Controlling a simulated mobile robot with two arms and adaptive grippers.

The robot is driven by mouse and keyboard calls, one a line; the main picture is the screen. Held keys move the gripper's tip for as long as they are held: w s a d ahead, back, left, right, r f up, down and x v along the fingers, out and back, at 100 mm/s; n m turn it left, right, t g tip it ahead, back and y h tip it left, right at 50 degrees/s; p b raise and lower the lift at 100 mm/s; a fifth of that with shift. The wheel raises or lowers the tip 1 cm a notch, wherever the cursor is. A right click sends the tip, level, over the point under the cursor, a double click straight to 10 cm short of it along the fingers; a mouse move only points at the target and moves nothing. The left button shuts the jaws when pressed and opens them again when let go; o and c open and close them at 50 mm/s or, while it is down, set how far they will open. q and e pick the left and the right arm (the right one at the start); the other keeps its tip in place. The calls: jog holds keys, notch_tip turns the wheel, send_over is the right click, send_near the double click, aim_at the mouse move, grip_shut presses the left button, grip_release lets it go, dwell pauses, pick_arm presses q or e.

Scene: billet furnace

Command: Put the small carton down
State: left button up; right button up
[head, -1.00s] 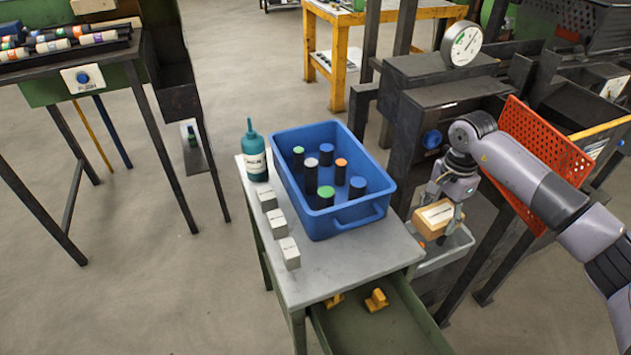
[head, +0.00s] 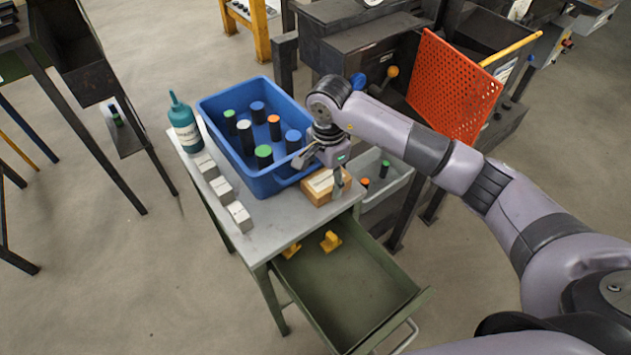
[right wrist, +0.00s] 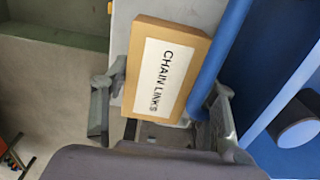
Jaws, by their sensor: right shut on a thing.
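The small carton (head: 322,190) is a tan box with a white label. In the right wrist view the carton (right wrist: 165,70) reads "CHAIN LINKS". My right gripper (head: 322,172) is shut on it, with one finger on each side. It holds the carton over the right corner of the grey tabletop (head: 268,222), close beside the blue bin (head: 268,187). I cannot tell whether the carton's underside touches the tabletop. In the right wrist view my right gripper (right wrist: 162,108) has its right finger between the carton and the bin. My left gripper is not in view.
Several dark cylinders with coloured tops stand in the blue bin. A teal bottle (head: 185,125) and three white boxes line the table's left side. An open green drawer (head: 345,290) lies below the front edge. A grey bin (head: 388,190) stands right of the table.

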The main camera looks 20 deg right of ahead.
aim_at(315, 185)
jog(key=a, duration=0.1)
jog(key=s+a, duration=0.1)
jog(key=a, duration=0.1)
jog(key=shift+r+p, duration=0.15)
jog(key=shift+p, duration=0.45)
jog(key=shift+f, duration=0.2)
jog(key=shift+d, duration=0.1)
jog(key=shift+f, duration=0.1)
jog(key=shift+f+b, duration=0.15)
jog(key=shift+b, duration=0.2)
jog(key=o, duration=1.2)
jog(key=shift+c, duration=0.2)
